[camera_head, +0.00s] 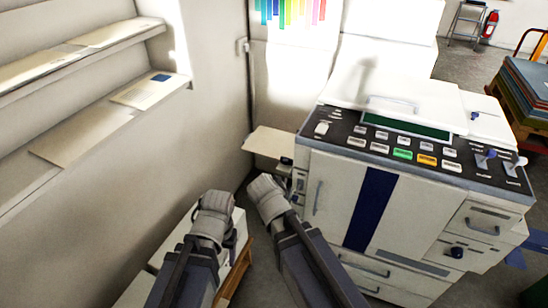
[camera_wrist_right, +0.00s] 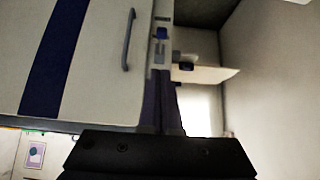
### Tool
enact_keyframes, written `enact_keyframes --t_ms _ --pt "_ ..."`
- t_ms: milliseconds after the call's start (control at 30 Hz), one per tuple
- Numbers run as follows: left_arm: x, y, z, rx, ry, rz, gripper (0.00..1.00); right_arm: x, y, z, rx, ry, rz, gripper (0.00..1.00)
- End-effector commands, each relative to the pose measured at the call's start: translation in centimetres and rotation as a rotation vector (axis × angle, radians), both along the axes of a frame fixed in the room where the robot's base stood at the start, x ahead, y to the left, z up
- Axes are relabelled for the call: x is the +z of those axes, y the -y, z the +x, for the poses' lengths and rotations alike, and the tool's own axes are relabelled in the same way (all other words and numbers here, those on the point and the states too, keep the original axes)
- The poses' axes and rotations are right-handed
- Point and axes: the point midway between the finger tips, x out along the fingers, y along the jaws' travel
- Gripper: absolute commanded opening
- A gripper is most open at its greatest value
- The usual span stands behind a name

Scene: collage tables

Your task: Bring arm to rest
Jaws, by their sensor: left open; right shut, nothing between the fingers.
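My left arm comes in at the bottom of the head view, and its grey wrist bends down at the top. My left gripper (camera_head: 229,239) is a small dark shape under that wrist, over the white low unit by the wall; it is open and I see nothing in it. My right arm rises just right of it, with its rounded wrist in front of the copier; its gripper is hidden there. In the right wrist view, my right gripper (camera_wrist_right: 164,82) is shut and empty, its dark fingers in front of the copier's side.
A large copier (camera_head: 333,203) with a dark button panel stands close on the right. A side tray (camera_head: 268,143) juts from its left. Wall shelves (camera_head: 75,138) hold papers on the left. A white low unit (camera_head: 135,291) stands below. The floor gap between is narrow.

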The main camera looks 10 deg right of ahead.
Motion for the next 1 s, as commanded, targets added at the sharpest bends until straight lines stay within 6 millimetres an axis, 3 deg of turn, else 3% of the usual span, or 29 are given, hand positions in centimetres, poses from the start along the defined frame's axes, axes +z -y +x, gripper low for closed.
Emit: enact_keyframes --t_ms 133,233,500,700,1000 --pt "0.3 0.0 0.0 0.000 0.000 0.000 0.65 0.1 -0.1 -0.2 0.008 -0.015 -0.002 0.00" --pt "1.5 0.0 0.0 0.000 0.000 0.000 0.65 0.4 -0.9 -1.6 0.064 -0.106 -0.015 0.00" --pt "6.1 0.0 0.0 0.000 0.000 0.000 0.65 1.2 -6.1 -10.0 0.485 -0.588 -0.026 0.00" --pt "7.7 0.0 0.0 0.000 0.000 0.000 0.65 2.0 -8.8 -14.5 0.763 -0.793 0.007 0.00" --pt "7.8 0.0 0.0 0.000 0.000 0.000 0.65 2.0 -9.4 -15.5 0.840 -0.839 0.017 0.00"
